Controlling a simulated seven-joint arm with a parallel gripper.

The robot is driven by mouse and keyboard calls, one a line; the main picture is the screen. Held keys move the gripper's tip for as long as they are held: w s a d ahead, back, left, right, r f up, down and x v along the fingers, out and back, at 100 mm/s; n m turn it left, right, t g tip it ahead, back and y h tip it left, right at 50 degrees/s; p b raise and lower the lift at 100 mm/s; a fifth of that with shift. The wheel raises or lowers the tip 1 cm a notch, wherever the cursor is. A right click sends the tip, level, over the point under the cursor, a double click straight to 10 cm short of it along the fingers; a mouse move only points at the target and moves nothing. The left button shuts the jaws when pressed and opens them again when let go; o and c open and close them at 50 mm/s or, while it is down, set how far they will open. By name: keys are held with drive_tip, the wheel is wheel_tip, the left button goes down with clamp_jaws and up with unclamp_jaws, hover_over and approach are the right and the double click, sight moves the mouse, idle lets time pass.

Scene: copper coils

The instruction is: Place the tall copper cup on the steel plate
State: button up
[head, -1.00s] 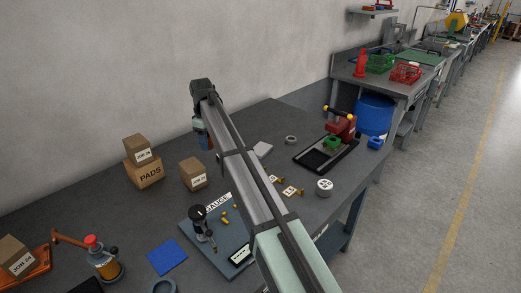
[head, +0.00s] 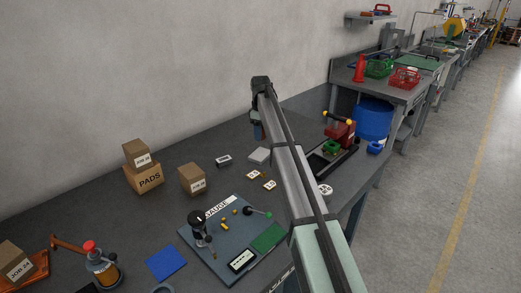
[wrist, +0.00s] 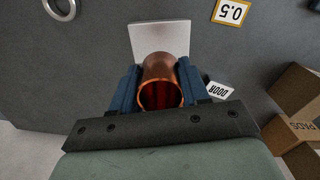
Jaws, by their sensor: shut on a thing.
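The tall copper cup (wrist: 160,80) stands between the blue fingers of my gripper (wrist: 154,86) in the wrist view. My gripper is shut on it, and its open mouth with a dark red inside faces the camera. The pale square steel plate (wrist: 160,37) lies on the bench just beyond the cup, partly covered by it in the wrist view. In the head view my gripper (head: 257,131) hangs just behind the plate (head: 260,155). I cannot make out the cup there. Whether its hidden base touches anything, I cannot tell.
A small labelled block (head: 223,160) lies left of the plate. Yellow-edged number tags (head: 262,180) lie in front of it. A metal ring (wrist: 60,7) shows in the wrist view.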

sight(260, 154)
drive_tip(key=shift+f, duration=3.75)
drive_tip(key=shift+f, duration=0.1)
drive_tip(key=o, duration=1.1)
drive_tip(key=shift+c, duration=0.2)
wheel_tip(260, 154, up, 12)
drive_tip(key=shift+r, duration=0.1)
